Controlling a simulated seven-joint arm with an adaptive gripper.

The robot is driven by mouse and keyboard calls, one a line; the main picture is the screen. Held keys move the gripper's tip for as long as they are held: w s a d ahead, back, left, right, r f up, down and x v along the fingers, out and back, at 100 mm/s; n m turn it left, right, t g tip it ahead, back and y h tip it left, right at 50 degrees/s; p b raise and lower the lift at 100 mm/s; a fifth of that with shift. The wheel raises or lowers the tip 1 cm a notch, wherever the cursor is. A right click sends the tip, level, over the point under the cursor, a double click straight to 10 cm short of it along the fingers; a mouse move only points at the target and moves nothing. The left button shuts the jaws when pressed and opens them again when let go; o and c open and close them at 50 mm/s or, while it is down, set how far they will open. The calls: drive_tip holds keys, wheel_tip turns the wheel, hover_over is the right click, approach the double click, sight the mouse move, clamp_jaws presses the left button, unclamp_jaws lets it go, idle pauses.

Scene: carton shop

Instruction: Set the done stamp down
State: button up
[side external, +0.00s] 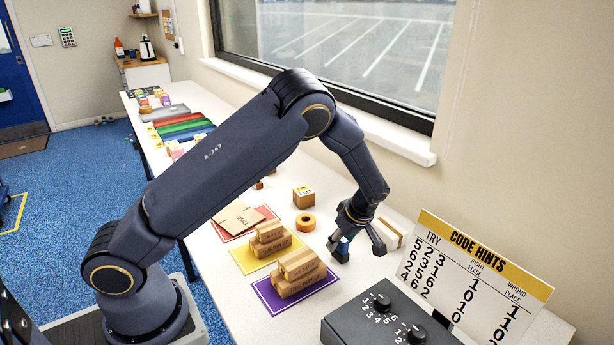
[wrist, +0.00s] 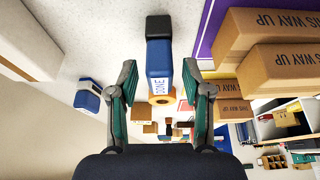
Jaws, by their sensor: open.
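The done stamp (wrist: 160,62) is a blue block with a white DONE label and a black end against the white table in the wrist view. My gripper (wrist: 158,84) is open, with a finger on either side of the stamp and visible gaps between them. In the side view my gripper (side external: 358,246) is low over the table, right of the purple mat (side external: 262,289). A bit of the stamp's blue (side external: 343,242) shows at the left finger, which partly hides it. Whether its base fully touches the table is hard to tell.
Cartons stand on the purple mat and the yellow mat (side external: 240,262); flat card lies on the red mat. A tape roll (side external: 305,224), a small carton (side external: 303,197) and a carton (side external: 391,234) are near. A dial box (side external: 385,322) and hint board (side external: 478,262) stand in front.

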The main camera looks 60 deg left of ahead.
drive_tip(key=v, duration=1.2)
drive_tip(key=s+r+m+t+h, duration=0.2)
drive_tip(key=s+r+m+h, duration=0.2)
drive_tip(key=s+r+m, duration=0.55)
drive_tip(key=s+r+m+t, duration=0.1)
drive_tip(key=s+r+m, duration=0.1)
drive_tip(key=s+m, duration=0.2)
drive_tip(key=s+r+m+t, duration=0.2)
drive_tip(key=s+r+m, duration=0.1)
drive_tip(key=s, duration=0.8)
drive_tip(key=shift+s+a+r+m+t, duration=0.25)
drive_tip(key=shift+r+m+t, duration=0.05)
drive_tip(key=shift+m, duration=0.45)
